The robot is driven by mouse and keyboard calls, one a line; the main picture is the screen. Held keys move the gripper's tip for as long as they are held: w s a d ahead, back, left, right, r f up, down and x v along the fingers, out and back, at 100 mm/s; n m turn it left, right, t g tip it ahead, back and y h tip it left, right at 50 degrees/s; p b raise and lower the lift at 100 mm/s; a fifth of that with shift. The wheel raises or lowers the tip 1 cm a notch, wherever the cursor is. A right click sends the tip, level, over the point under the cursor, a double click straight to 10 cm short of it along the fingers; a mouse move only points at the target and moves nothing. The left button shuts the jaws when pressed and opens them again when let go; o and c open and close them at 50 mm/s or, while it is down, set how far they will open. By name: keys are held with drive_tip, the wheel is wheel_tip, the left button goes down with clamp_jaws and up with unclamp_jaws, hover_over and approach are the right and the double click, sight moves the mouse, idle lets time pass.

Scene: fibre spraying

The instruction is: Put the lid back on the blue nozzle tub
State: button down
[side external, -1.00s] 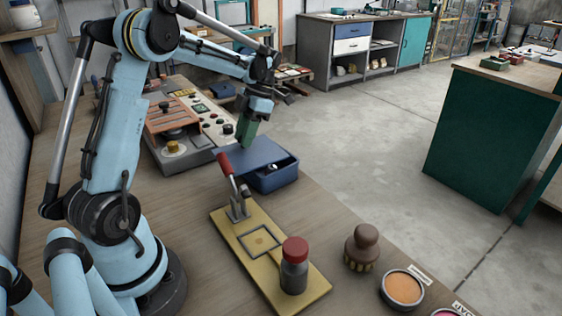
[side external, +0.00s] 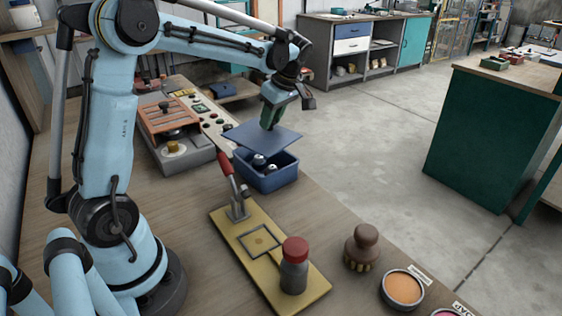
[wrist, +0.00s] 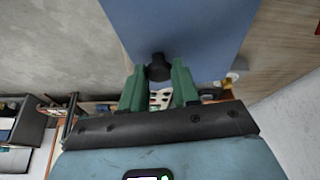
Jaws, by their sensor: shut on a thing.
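The blue nozzle tub (side external: 266,182) stands on the wooden bench, open at the top, with dark nozzles with pale tips (side external: 262,163) showing inside. The flat blue lid (side external: 258,138) is held above the tub, tilted and apart from its rim, covering the tub's back part from sight. My gripper (side external: 269,122) has green fingers and is shut on the lid's dark knob. In the wrist view the knob (wrist: 159,68) sits between the green fingertips, and the lid (wrist: 180,25) fills the top middle.
A yellow clamp board (side external: 270,270) with a red-handled toggle clamp (side external: 229,170) stands in front of the tub, close to it. A red-capped bottle (side external: 294,265) is on the board. A grey control box (side external: 180,125) is at the left. The bench edge runs along the tub's right.

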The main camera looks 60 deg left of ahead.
sight(277, 132)
drive_tip(key=shift+w+d+r+m+t, duration=0.15)
drive_tip(key=shift+w+d+m+t, duration=0.1)
drive_tip(key=shift+m, duration=0.35)
drive_tip(key=shift+w+d+r+m+t, duration=0.15)
drive_tip(key=shift+m+t, duration=0.1)
drive_tip(key=shift+m, duration=0.35)
drive_tip(key=shift+f, duration=3.2)
drive_tip(key=c, duration=0.8)
unclamp_jaws()
drive_tip(key=shift+o, duration=0.2)
drive_tip(key=v, duration=1.2)
